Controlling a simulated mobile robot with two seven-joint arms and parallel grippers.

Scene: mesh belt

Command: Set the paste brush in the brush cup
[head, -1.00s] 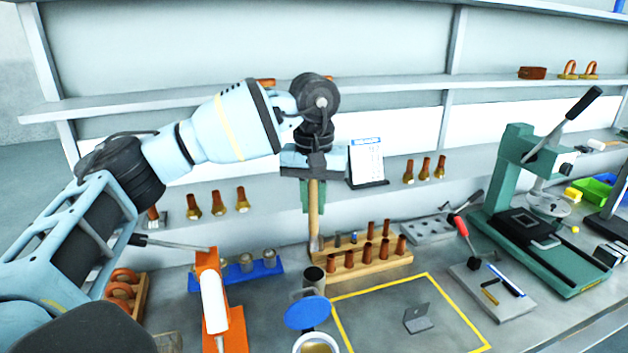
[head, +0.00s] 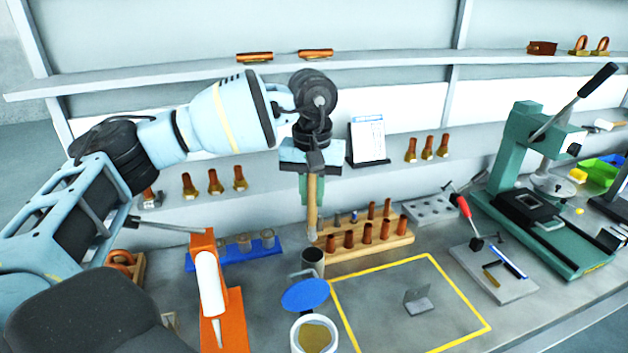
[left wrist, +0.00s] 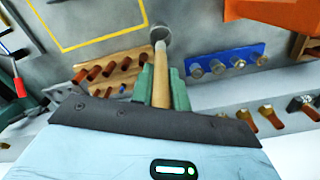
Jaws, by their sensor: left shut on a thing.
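The paste brush (head: 312,205) has a pale wooden handle and hangs about upright. My left gripper (head: 308,190) is shut on its handle, with green fingers on either side. The brush cup (head: 313,264), a small grey cylinder, stands on the bench just below the brush's lower end. In the left wrist view the brush (left wrist: 160,80) runs between the fingertips (left wrist: 161,88) and its far end overlaps the cup (left wrist: 161,33). The brush end appears just above the rim; I cannot tell whether it touches. My right gripper is not in view.
A wooden rack (head: 370,243) of copper fittings stands close right of the cup. A blue holder (head: 215,258) and an orange stand (head: 232,325) are to the left. A blue lid (head: 305,295) and a white pot (head: 315,343) sit in front. The yellow-outlined area is mostly clear.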

